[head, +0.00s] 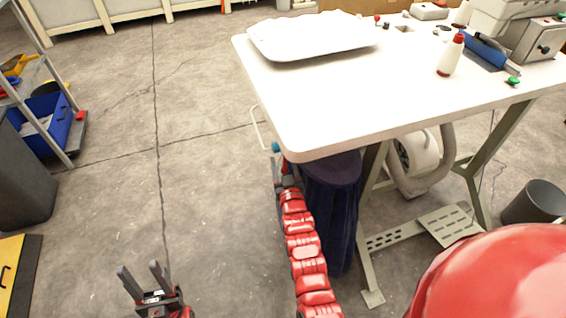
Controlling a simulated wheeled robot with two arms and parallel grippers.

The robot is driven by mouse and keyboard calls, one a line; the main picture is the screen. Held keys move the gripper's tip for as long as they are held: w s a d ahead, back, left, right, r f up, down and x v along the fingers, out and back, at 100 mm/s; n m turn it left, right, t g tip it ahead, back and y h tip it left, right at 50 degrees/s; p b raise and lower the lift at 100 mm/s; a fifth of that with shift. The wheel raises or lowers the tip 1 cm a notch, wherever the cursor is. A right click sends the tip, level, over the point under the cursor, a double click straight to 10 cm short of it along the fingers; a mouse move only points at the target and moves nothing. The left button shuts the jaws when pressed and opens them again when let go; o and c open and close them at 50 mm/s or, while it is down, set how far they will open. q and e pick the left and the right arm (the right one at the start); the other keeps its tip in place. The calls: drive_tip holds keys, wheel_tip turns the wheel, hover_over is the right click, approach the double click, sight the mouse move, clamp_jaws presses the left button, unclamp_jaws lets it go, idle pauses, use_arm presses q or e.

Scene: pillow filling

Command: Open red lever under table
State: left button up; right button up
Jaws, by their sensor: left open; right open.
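The white table (345,105) fills the upper right. No red lever can be clearly made out under it; the underside near the front left corner is mostly hidden by the tabletop and my arm. My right gripper (281,168) is at that corner, at the end of my red segmented arm, small and partly hidden by the table edge. A teal piece (276,147) and a white wire bar (259,128) show beside the table's left edge there. My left gripper (144,277) is open and empty, low over the floor, well away from the table.
A dark blue cloth-like object (335,205) hangs or stands under the table beside my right arm. A white pillow (310,35) lies on the table. Table legs, a pedal plate (450,224) and a grey bin (536,202) are at right.

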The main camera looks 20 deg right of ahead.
clamp_jaws()
idle(1.3)
